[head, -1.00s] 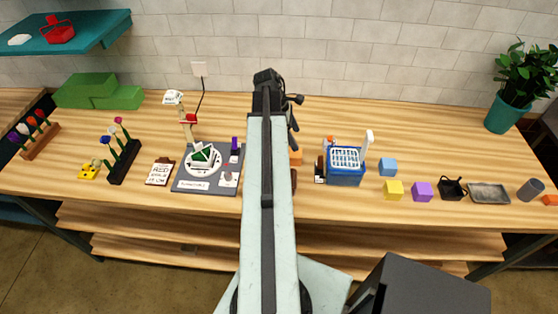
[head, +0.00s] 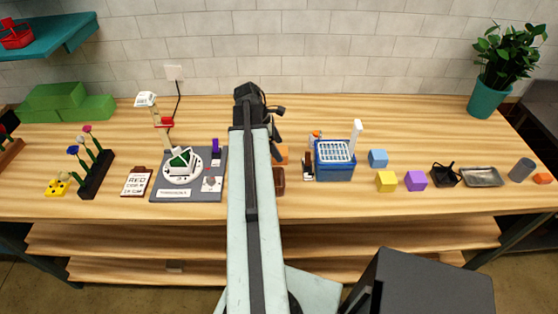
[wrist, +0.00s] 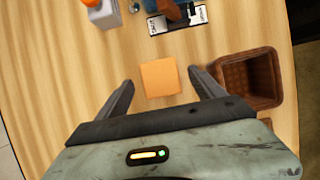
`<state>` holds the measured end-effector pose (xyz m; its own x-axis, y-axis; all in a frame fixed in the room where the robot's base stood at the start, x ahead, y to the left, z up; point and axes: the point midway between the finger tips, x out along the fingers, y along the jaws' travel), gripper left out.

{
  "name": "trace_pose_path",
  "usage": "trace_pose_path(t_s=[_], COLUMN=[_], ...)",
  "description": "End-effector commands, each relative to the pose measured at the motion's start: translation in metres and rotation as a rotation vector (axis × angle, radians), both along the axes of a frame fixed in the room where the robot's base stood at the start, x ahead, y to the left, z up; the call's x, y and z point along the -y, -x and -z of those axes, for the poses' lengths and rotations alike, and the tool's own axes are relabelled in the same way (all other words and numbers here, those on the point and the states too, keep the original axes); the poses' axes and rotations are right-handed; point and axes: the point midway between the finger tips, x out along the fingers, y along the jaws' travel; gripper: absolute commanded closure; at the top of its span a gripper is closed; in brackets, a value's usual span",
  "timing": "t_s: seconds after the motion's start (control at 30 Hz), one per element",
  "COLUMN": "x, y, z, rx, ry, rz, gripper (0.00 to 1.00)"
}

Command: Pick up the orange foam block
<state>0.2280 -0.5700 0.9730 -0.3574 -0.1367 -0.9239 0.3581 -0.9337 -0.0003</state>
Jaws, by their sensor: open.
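The orange foam block (wrist: 160,77) lies on the wooden table in the wrist view, with a flat square top. My gripper (wrist: 160,84) is open, with one finger to each side of the block and visible gaps between. In the head view the orange block (head: 281,155) shows just right of my arm, partly hidden by it. My gripper's fingers are not clear in that view.
A brown woven basket (wrist: 250,78) stands close to the right finger in the wrist view. A blue crate (head: 335,171), a yellow block (head: 386,181) and a purple block (head: 416,181) are to the right.

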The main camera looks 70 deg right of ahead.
Motion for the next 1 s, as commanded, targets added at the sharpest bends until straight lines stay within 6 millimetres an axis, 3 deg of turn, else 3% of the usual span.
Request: trace_pose_path(t_s=[0.03, 0.1, 0.37, 0.6, 0.63, 0.67, 0.87, 1.0], x=[0.000, 0.002, 0.003, 0.003, 0.003, 0.003, 0.003, 0.003], y=[0.002, 0.007, 0.009, 0.009, 0.009, 0.009, 0.008, 0.008], z=[0.019, 0.028, 0.027, 0.027, 0.026, 0.026, 0.025, 0.013], rx=[0.000, 0.000, 0.000, 0.000, 0.000, 0.000, 0.000, 0.000], ry=[0.000, 0.000, 0.001, 0.001, 0.001, 0.001, 0.001, 0.000], rz=[0.001, 0.001, 0.000, -0.001, -0.001, -0.001, -0.001, -0.002], gripper=[0.22, 0.22, 0.22, 0.85, 0.85, 0.91, 0.91, 0.91])
